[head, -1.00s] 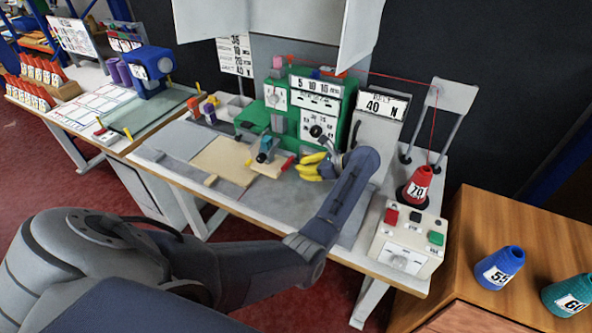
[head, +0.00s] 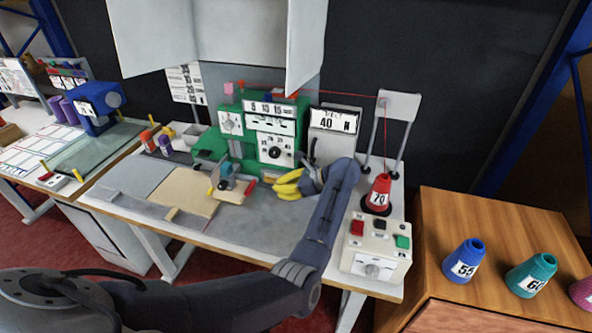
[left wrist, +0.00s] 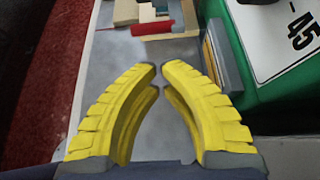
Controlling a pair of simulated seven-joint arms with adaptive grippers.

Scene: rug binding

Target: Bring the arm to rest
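My left gripper (head: 287,186) has yellow fingers and is over the grey worktable (head: 250,225), just in front of the green machine (head: 235,125). In the left wrist view the fingers of my left gripper (left wrist: 160,68) curve inward, and their tips almost meet with nothing between them. Grey table top shows beneath them. The green machine (left wrist: 275,95) is close on the right in that view. My right gripper is not in view.
A red cone (head: 379,195) marked 70 stands on the right, behind a control box (head: 376,262) with buttons. A blue cone (head: 464,262) and a teal cone (head: 532,275) stand on a wooden cabinet (head: 450,215). A beige piece (head: 185,190) lies left of the gripper.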

